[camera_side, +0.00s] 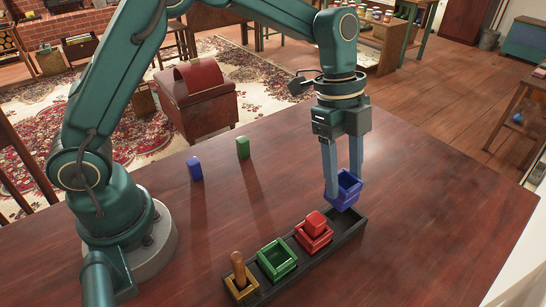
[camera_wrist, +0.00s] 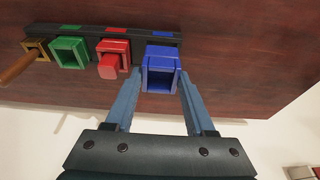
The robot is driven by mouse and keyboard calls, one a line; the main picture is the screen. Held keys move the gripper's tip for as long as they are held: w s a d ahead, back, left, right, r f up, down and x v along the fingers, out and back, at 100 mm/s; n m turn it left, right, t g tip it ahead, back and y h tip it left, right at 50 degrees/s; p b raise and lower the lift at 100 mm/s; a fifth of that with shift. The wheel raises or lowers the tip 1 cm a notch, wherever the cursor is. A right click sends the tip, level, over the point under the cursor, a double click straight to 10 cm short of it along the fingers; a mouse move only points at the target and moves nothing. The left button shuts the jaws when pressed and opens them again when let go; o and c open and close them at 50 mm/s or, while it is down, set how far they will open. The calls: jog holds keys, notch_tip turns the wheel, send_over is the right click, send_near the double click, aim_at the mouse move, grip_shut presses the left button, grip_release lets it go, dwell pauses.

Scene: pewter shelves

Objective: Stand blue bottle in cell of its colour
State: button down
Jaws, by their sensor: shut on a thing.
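The blue bottle (camera_side: 195,168) looks like a small upright blue block, standing on the table left of centre in the side view. It is out of the wrist view. My gripper (camera_side: 344,187) is shut on the open blue cell (camera_side: 346,194), with one finger on each side. The blue cell looks raised above the right end of the dark tray (camera_side: 352,232) and somewhat tilted. In the wrist view my gripper (camera_wrist: 160,74) has the blue cell (camera_wrist: 161,54) between its fingertips, and its inside looks empty.
In the tray, the green cell (camera_side: 277,259) looks empty, the red cell (camera_side: 313,243) holds a red block (camera_side: 315,223), and the yellow cell (camera_side: 241,287) holds a brown upright piece (camera_side: 238,267). A green block (camera_side: 243,147) stands behind the blue bottle. The table right of the tray is clear.

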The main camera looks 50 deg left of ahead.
aim_at(346, 190)
jog(key=shift+d+f, duration=0.45)
jog(key=shift+d, duration=0.25)
jog(key=shift+f, duration=2)
jog(key=shift+c, duration=1.2)
grip_release()
jog(key=shift+f, duration=0.15)
